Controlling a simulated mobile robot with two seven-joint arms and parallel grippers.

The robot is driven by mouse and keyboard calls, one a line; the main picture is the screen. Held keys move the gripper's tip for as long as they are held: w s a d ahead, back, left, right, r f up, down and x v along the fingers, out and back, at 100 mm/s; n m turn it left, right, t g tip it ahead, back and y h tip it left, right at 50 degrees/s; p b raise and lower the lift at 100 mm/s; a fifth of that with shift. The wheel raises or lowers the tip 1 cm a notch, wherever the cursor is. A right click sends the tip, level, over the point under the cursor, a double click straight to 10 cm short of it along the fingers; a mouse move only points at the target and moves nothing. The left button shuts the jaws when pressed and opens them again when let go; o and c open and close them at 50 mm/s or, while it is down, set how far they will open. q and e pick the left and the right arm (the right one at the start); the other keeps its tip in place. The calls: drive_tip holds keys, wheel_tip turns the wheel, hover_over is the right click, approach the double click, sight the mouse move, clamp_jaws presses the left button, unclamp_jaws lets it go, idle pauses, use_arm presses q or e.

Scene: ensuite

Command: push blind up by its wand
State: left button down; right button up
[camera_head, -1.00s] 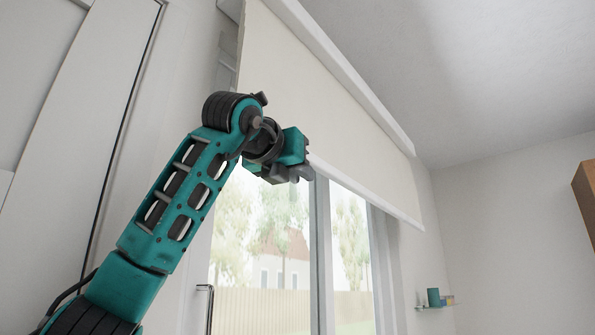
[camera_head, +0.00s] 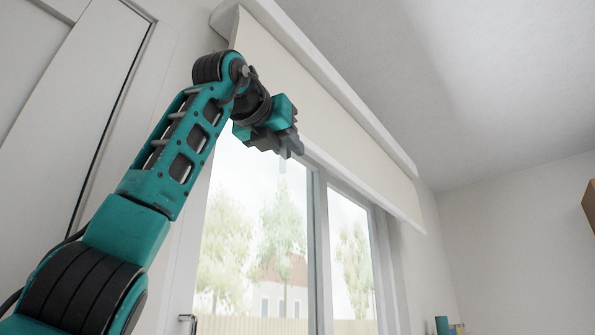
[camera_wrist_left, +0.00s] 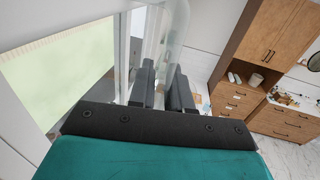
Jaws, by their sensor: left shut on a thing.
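The cream roller blind (camera_head: 345,145) hangs under its pale headrail (camera_head: 335,85), over the upper part of the window. Its lower edge slopes down to the right in the head view. My left gripper (camera_head: 290,147) is raised in front of the blind's lower left part. The left wrist view shows its dark fingers (camera_wrist_left: 165,88) around a clear, see-through wand (camera_wrist_left: 166,40). The gripper is shut on this wand. In the head view the wand shows only faintly just below the fingers. My right gripper is in neither view.
The glazed window or door (camera_head: 255,230) has white frames, with trees, a house and a fence outside. A white panelled door (camera_head: 70,90) is at left. A wooden cabinet (camera_wrist_left: 265,40) and drawers stand across the room. Small items (camera_head: 445,326) show at lower right.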

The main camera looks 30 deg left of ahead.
use_arm(q)
drive_tip(key=shift+r, duration=0.15)
drive_tip(key=c, duration=1.1)
unclamp_jaws()
drive_tip(key=shift+c, duration=0.2)
drive_tip(key=s+d+b, duration=0.1)
drive_tip(key=s+b, duration=0.1)
drive_tip(key=s, duration=1.1)
drive_tip(key=shift+d, duration=0.25)
